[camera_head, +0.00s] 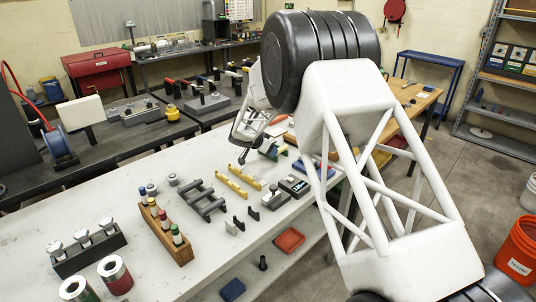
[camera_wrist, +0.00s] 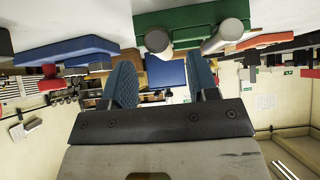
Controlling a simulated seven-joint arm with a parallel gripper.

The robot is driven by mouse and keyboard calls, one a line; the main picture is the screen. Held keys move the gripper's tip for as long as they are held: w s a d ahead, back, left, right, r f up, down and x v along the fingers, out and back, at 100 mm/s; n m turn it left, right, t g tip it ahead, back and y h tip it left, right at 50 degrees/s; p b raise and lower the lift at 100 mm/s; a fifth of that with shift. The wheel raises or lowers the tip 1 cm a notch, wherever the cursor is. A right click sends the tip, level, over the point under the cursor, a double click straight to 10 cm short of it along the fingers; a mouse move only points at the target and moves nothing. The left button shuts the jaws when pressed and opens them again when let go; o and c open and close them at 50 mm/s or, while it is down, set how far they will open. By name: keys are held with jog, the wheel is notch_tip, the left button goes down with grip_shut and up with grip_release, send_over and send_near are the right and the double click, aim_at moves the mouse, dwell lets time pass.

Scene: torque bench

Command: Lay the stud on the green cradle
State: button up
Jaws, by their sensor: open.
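The green cradle (camera_head: 272,151) stands on the light bench just right of my gripper (camera_head: 247,142) in the head view, partly hidden by my arm. In the wrist view the green cradle (camera_wrist: 190,17) is at the top, beyond the fingertips. A grey cylindrical piece (camera_wrist: 228,36) and a rounded grey end (camera_wrist: 156,41) show at it; I cannot tell whether these are the stud or how they rest. In the wrist view my gripper (camera_wrist: 163,80) is open, its two blue-padded fingers apart with nothing held between them.
Yellow bars (camera_head: 232,187), a black ladder-like frame (camera_head: 201,199), a meter (camera_head: 295,186) and a wooden rack of coloured bottles (camera_head: 166,232) stand on the bench. A red tray (camera_head: 289,240) is below the front edge.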

jog(key=shift+s+d+r, duration=0.15)
jog(key=shift+s+r, duration=0.55)
jog(key=shift+s, duration=0.1)
jog(key=shift+s+d+r, duration=0.2)
jog(key=shift+s+d, duration=0.25)
jog(key=shift+s, duration=1.9)
jog(key=shift+s+d+r, duration=0.25)
jog(key=shift+s+d, duration=0.25)
jog(key=shift+s, duration=1.85)
jog(key=shift+s+d+r, duration=0.2)
jog(key=shift+s+d, duration=0.25)
jog(key=shift+s, duration=1.9)
jog(key=s+d+r+n+g+y, duration=0.1)
jog(key=s+d+r+n+g, duration=0.1)
jog(key=s+d+r, duration=0.7)
jog(key=s+d+r+n+g+y, duration=0.1)
jog(key=s+d+r, duration=0.4)
jog(key=s, duration=0.7)
jog(key=s+d+r+n+y, duration=0.1)
jog(key=s+r+n+y, duration=0.1)
jog(key=s, duration=1.2)
jog(key=s+d+r+n+y, duration=0.1)
jog(key=s+r+n+y, duration=0.1)
jog(key=s, duration=1.2)
jog(key=shift+d+n+g, duration=0.2)
jog(key=shift+n+g, duration=0.2)
jog(key=shift+n, duration=0.5)
